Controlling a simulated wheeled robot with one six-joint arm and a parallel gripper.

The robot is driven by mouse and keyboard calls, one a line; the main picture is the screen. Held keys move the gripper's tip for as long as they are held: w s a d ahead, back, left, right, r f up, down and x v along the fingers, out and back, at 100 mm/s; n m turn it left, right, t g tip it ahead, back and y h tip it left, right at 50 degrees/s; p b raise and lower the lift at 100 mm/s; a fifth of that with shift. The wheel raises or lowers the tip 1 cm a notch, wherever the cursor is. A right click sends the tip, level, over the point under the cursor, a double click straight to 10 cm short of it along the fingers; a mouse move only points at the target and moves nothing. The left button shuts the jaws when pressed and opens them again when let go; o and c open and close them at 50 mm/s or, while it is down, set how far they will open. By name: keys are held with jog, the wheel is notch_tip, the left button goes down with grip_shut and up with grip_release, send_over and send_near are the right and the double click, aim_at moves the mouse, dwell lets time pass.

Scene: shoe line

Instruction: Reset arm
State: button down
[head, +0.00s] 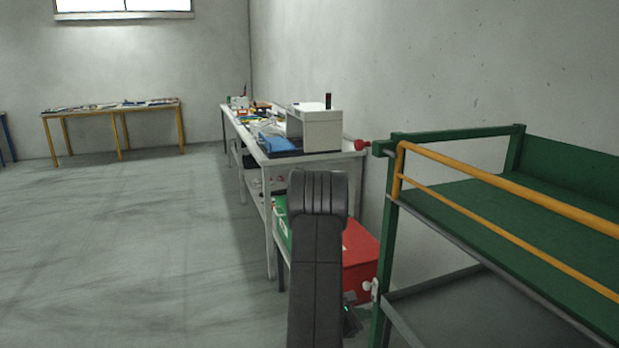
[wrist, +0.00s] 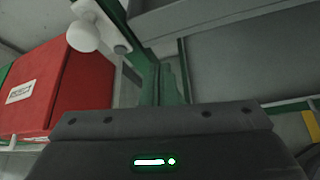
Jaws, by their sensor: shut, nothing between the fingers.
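My arm rises in the lower middle of the head view, bent at a dark joint. My gripper (head: 351,320) shows only in part behind it, low beside the green rack (head: 384,235). In the wrist view the dark gripper body with a green light fills the bottom, and my gripper (wrist: 171,82) is shut and empty. It points towards the rack's post, with a white round knob (wrist: 83,36) to the left. I cannot tell the exact gap between gripper and rack.
A red box (head: 360,262) sits low behind the arm and also shows in the wrist view (wrist: 80,88). A cluttered workbench (head: 262,160) runs along the right wall. Another table (head: 115,112) stands at the back. The floor to the left is clear.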

jog(key=shift+f+m+t+b, duration=0.3)
jog(key=shift+m+b, duration=0.1)
jog(key=shift+m, duration=0.1)
jog(key=shift+w, duration=0.1)
